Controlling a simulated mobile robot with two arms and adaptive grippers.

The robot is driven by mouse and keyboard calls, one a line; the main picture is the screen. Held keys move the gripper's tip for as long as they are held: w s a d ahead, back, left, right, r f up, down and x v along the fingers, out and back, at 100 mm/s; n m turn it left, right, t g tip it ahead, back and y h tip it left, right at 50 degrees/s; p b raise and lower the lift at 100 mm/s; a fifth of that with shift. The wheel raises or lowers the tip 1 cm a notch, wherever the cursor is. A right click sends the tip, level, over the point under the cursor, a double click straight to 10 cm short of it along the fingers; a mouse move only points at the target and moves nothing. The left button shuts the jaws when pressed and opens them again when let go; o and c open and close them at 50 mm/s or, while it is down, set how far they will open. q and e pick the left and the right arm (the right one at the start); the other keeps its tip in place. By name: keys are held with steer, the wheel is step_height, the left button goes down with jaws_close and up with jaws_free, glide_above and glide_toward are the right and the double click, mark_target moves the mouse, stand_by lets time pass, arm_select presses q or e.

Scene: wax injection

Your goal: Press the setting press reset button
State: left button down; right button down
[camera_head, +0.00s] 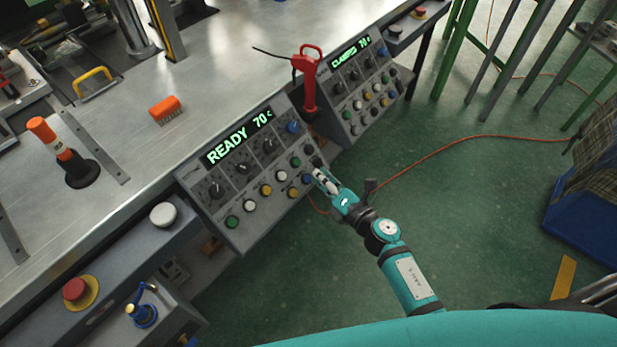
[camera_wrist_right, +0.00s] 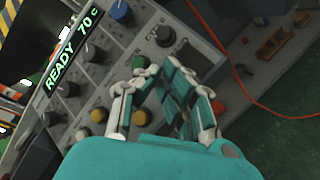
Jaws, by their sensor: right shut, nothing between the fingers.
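The setting press control box (camera_head: 222,179) has a green display reading "READY 70 c", with knobs and several coloured buttons on its sloped face. A blue button (camera_head: 307,178) sits in the lower row, close to my right gripper (camera_head: 321,177). The right gripper is shut and empty, with its tips at the right end of the button rows; I cannot tell whether they touch the panel. In the right wrist view, the gripper (camera_wrist_right: 156,72) covers part of the button area, beside a green button (camera_wrist_right: 139,62). No reset label is readable. My left gripper is not in view.
A second control box (camera_head: 352,85) reading "CLAMPED 70 c" stands further back, with a red-handled tool (camera_head: 308,85) between the boxes. A red emergency button (camera_head: 75,289) is at lower left. An orange brush (camera_head: 165,109) lies on the metal table (camera_head: 140,150).

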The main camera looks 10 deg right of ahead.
steer(key=shift+r, duration=0.1)
steer(key=s+d+r+p, duration=0.2)
steer(key=s+r+p, duration=0.1)
steer(key=shift+d, duration=0.2)
stand_by(0.7)
steer(key=s+d+f+m+g+h, duration=0.2)
steer(key=s+f+m, duration=0.3)
steer(key=f, duration=0.4)
steer(key=s+d+f+m+g+h+p, duration=0.1)
steer(key=s+d+f+m+g+h, duration=0.1)
steer(key=s+f+m, duration=0.5)
steer(key=s+d+f+m+g+h, duration=0.1)
steer(key=s+f+m+g+h, duration=0.2)
steer(key=f, duration=0.8)
steer(key=s+d+f+m+g, duration=0.1)
steer(key=s+f+m+g, duration=0.2)
steer(key=s, duration=1.1)
steer(key=s+f+m+g+p, duration=0.1)
steer(key=s+f+m+g, duration=0.3)
steer(key=s, duration=0.9)
step_height(320, 180, down, 6)
steer(key=m, duration=0.3)
steer(key=shift+s+d+r+m+g, duration=0.25)
steer(key=shift+s+d+m+g, duration=0.05)
steer(key=shift+s+d+m, duration=0.1)
